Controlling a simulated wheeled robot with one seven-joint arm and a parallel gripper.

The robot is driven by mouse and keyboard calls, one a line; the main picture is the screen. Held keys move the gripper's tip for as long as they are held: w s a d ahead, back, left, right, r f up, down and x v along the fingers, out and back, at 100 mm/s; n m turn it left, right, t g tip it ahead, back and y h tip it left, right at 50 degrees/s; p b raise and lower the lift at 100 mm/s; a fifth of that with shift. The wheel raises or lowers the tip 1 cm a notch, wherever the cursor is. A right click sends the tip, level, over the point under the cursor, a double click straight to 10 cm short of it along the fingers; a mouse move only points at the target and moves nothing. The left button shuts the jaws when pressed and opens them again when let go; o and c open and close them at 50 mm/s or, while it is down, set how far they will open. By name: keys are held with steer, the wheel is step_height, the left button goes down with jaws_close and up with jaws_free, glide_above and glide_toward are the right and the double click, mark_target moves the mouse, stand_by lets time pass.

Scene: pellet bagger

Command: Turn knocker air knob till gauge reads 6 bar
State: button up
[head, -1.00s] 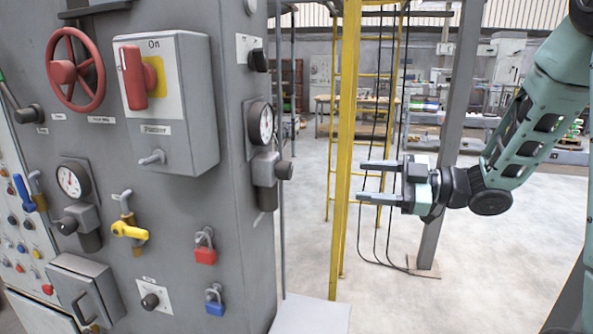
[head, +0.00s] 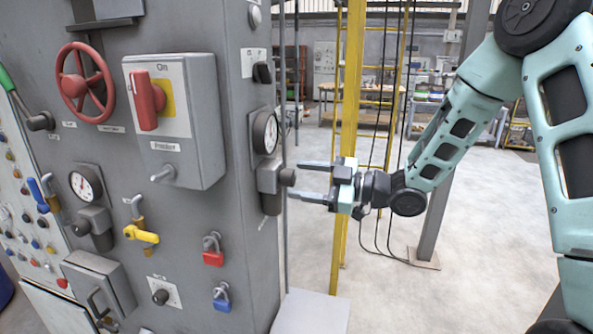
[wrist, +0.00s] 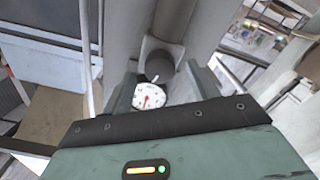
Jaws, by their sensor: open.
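A round white gauge (head: 265,132) sits on the right side face of the grey cabinet, seen at a slant; its reading is too small to tell. A gauge face (wrist: 149,96) with a red needle shows in the wrist view, partly covered by my gripper's body. I cannot read any label naming the knocker air.
A second gauge (head: 85,185) with its own regulator is on the cabinet front. A red handwheel (head: 86,83), a red-handled switch box (head: 175,120), a yellow valve handle (head: 141,234) and padlocks share that face. A yellow post (head: 345,120) stands behind my gripper.

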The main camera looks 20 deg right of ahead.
steer(key=shift+x, duration=1.15)
steer(key=c, duration=1)
steer(key=shift+m+p, duration=0.3)
steer(key=shift+p, duration=0.05)
steer(key=shift+d+m+p, duration=0.1)
steer(key=shift+m+p, duration=0.8)
steer(key=shift+m, duration=1.7)
steer(key=o, duration=1)
